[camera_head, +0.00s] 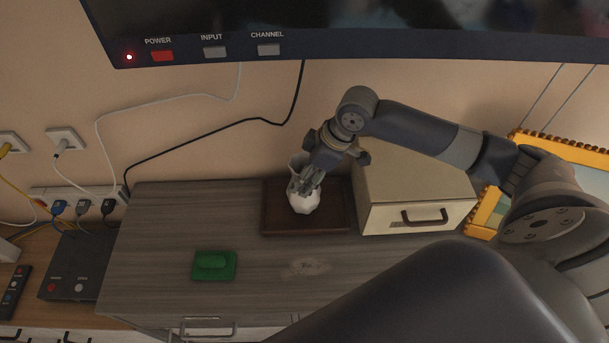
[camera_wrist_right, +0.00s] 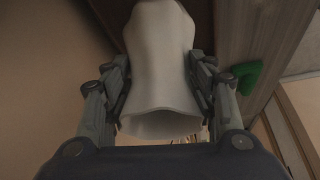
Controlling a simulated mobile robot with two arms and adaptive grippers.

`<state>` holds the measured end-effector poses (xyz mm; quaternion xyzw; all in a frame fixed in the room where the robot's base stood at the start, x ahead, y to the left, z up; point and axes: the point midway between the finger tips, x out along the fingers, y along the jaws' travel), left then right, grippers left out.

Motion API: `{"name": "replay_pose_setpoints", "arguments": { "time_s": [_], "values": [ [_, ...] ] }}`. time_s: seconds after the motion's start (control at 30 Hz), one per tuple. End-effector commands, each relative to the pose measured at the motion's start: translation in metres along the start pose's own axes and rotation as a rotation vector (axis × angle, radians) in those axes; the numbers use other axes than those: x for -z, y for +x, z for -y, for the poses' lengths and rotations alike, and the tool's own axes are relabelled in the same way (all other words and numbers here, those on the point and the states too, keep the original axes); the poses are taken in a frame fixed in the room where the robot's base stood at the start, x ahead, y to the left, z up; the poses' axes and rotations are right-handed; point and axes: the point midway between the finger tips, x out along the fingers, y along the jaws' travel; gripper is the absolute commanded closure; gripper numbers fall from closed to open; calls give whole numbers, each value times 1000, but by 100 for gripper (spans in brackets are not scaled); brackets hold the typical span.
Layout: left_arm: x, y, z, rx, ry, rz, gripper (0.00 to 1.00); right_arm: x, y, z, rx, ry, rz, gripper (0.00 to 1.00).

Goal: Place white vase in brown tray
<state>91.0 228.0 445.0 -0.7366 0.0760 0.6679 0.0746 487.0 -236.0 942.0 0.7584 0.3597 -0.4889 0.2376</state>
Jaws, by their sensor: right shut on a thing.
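The white vase (camera_head: 304,202) is at the brown tray (camera_head: 335,225) on the grey wooden cabinet in the head view. My right gripper (camera_head: 309,183) reaches down from above and is shut on the vase's upper part. In the right wrist view, the vase (camera_wrist_right: 160,60) sits between both fingers of the right gripper (camera_wrist_right: 160,88). The vase looks upright over the left half of the tray. I cannot tell whether its base touches the tray. My left gripper does not show.
A cream box with a handle (camera_head: 415,205) stands right beside the tray. A green object (camera_head: 213,265) lies at the front left of the cabinet top (camera_head: 160,225). A screen (camera_head: 350,35) overhangs the back. Cables hang along the wall.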

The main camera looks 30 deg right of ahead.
Motion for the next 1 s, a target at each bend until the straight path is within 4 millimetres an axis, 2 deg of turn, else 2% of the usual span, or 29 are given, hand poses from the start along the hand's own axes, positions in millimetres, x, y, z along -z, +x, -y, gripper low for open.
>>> {"name": "replay_pose_setpoints", "arguments": {
  "time_s": [0.13,0.47,0.5,0.57,0.87,1.0],
  "values": [
    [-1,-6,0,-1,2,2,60,-6,13,0,-2,0,-2,82],
    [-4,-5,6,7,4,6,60,-8,17,0,-2,0,-1,82],
    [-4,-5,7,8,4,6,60,-8,17,0,-2,0,0,39],
    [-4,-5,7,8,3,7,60,-8,17,0,-2,0,0,27],
    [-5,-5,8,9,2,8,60,-8,17,0,-2,0,0,27],
    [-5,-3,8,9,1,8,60,-7,10,-1,-4,0,-2,27]
  ]
}}
